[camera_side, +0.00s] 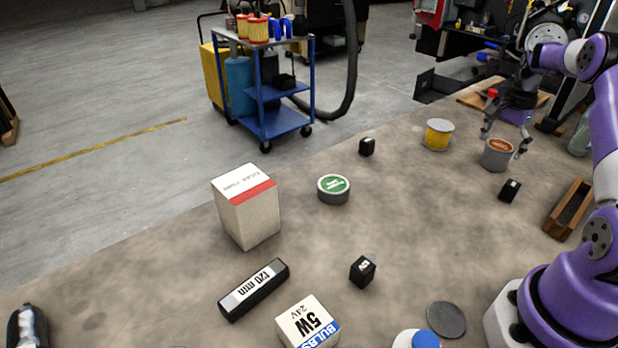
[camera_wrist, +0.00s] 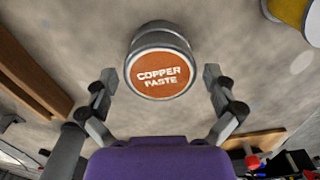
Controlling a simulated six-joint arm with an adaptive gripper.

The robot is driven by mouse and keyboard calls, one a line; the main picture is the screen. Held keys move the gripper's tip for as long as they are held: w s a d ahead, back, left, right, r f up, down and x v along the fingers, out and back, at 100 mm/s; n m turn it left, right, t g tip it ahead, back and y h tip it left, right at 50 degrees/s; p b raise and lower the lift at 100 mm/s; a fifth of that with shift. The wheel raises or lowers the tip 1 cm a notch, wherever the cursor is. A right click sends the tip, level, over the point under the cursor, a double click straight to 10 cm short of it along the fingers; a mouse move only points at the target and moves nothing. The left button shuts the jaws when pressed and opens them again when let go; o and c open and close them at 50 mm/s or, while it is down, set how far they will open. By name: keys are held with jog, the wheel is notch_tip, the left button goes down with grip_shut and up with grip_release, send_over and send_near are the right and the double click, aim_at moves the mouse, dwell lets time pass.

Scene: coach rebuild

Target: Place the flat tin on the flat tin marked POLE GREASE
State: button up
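A flat grey tin with an orange lid label reading COPPER PASTE (camera_side: 497,155) stands on the bench at the right; it also shows in the wrist view (camera_wrist: 160,62). My gripper (camera_side: 507,138) is open just above this tin. In the wrist view my gripper (camera_wrist: 159,78) has its fingertips apart, one on each side of the orange lid, and holds nothing. A flat dark tin with a green lid label (camera_side: 333,189) stands upright near the middle of the bench. Its white lettering is too small to read surely. Nothing lies on its lid.
A yellow tin (camera_side: 438,135) stands left of the orange-lidded tin. A small black box (camera_side: 509,190) and a wooden tray (camera_side: 568,209) are nearby. A white box with a red stripe (camera_side: 247,205) stands left of the green-lidded tin. Bench between the two flat tins is mostly clear.

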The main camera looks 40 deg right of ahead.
aim_at(501, 145)
notch_tip(501, 145, up, 12)
jog(key=w+a+r+n+t+h, duration=0.1)
jog(key=w+a+r+n, duration=0.15)
jog(key=a, duration=0.25)
jog(key=w+a+r+n, duration=0.2)
jog(key=a+r+n, duration=0.1)
jog(key=a, duration=0.2)
jog(key=s+a+r+n+t, duration=0.15)
jog(key=a+n, duration=0.25)
jog(key=a, duration=0.6)
jog(key=s+a+n+t, duration=0.2)
jog(key=a+n, duration=0.3)
jog(key=a, duration=0.4)
jog(key=s+a+f+n+t+y, duration=0.1)
jog(key=s+a+f+n, duration=0.3)
jog(key=a, duration=0.3)
jog(key=shift+s+f+n, duration=0.4)
jog(key=shift+s+n, duration=0.25)
jog(key=shift+s, duration=0.2)
jog(key=shift+a, duration=0.1)
